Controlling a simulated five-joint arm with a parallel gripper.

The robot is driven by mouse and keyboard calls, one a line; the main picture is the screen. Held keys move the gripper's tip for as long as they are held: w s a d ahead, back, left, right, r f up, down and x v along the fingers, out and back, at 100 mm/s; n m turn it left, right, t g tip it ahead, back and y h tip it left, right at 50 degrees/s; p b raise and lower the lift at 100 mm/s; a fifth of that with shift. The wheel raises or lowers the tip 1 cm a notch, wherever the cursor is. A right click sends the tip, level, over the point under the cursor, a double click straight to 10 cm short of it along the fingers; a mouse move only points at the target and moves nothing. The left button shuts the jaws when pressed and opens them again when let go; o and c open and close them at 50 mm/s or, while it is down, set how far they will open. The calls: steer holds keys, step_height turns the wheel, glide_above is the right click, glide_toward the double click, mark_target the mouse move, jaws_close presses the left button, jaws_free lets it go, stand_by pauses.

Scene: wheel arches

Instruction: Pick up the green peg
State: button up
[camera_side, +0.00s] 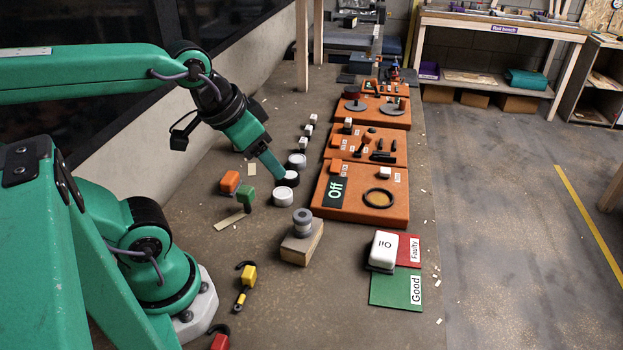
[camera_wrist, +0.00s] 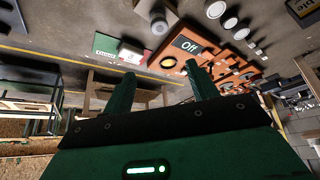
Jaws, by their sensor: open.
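The green peg (camera_side: 246,196) stands on the grey bench in the side view, just right of and in front of an orange block. I cannot make it out in the wrist view. My gripper (camera_side: 277,173) hangs above the bench, up and right of the peg in the side view, near the round white-rimmed parts. In the wrist view my gripper (camera_wrist: 160,70) shows two green fingers well apart, with nothing held between them. The peg is apart from the fingers.
The orange block (camera_side: 230,182) is close beside the peg. Round white parts (camera_side: 283,196) stand to its right. A wooden block with a grey cylinder (camera_side: 301,240) is nearer the camera. Orange boards (camera_side: 345,205) line the right. A yellow-and-black part (camera_side: 247,276) lies in front.

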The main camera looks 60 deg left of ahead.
steer(key=n+g, duration=0.6)
steer(key=n, duration=0.2)
glide_above(245, 189)
step_height(245, 189, down, 13)
steer(key=shift+s+a+r, duration=0.1)
steer(key=shift+a+r, duration=0.05)
steer(key=shift+r, duration=0.05)
steer(key=shift+f, duration=1.35)
steer(key=shift+d+f, duration=0.2)
steer(key=shift+f, duration=2.35)
steer(key=c, duration=1.1)
